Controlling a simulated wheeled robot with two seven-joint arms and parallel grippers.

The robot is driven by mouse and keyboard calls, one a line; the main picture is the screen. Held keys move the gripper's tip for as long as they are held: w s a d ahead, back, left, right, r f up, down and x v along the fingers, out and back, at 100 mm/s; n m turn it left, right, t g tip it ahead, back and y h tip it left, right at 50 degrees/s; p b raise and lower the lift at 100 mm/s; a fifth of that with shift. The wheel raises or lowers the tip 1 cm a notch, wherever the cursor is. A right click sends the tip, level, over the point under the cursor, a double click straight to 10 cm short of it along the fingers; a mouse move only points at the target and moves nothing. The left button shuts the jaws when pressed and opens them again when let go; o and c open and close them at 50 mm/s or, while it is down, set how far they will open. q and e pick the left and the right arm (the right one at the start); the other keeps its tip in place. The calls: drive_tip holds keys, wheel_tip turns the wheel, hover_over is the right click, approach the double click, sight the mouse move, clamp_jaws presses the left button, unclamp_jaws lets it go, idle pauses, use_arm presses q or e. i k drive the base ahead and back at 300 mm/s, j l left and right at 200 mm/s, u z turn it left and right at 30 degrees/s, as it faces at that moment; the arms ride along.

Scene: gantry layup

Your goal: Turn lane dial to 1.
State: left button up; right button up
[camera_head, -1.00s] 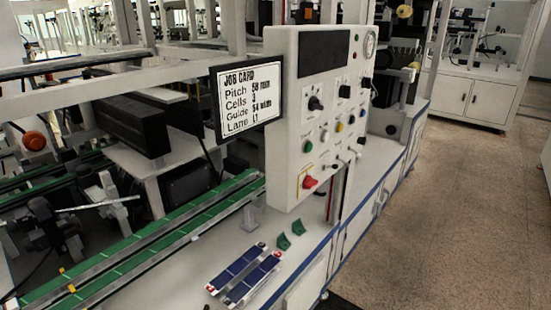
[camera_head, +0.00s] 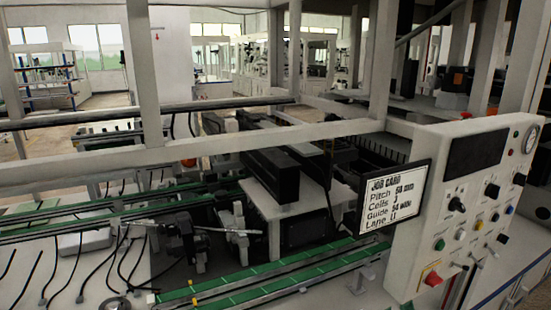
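A white control panel (camera_head: 416,225) stands at the right of the head view, with a dark screen (camera_head: 474,152) near its top. A black rotary knob (camera_head: 456,204) sits below the screen, and another dark knob (camera_head: 492,190) is to its right. The dial labels are too small to read, so I cannot tell which is the lane dial or its setting. A job card (camera_head: 393,202) at the panel's left edge has a lane line that seems to read L1. Neither of my grippers is in view.
A red switch (camera_head: 433,279) and a green button (camera_head: 440,244) are low on the panel; a round gauge (camera_head: 530,139) is at its upper right. Green conveyor strips (camera_head: 240,297) run left of it. A white gantry beam (camera_head: 200,162) crosses the view.

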sight(519, 178)
drive_tip(key=z, duration=1.25)
drive_tip(key=i+l, duration=0.15)
drive_tip(key=l, duration=0.15)
drive_tip(key=i+l+u, duration=0.15)
drive_tip(key=l, duration=0.2)
drive_tip(key=i+l, duration=0.15)
drive_tip(key=l, duration=0.15)
drive_tip(key=i+l+u, duration=0.15)
drive_tip(key=l, duration=0.2)
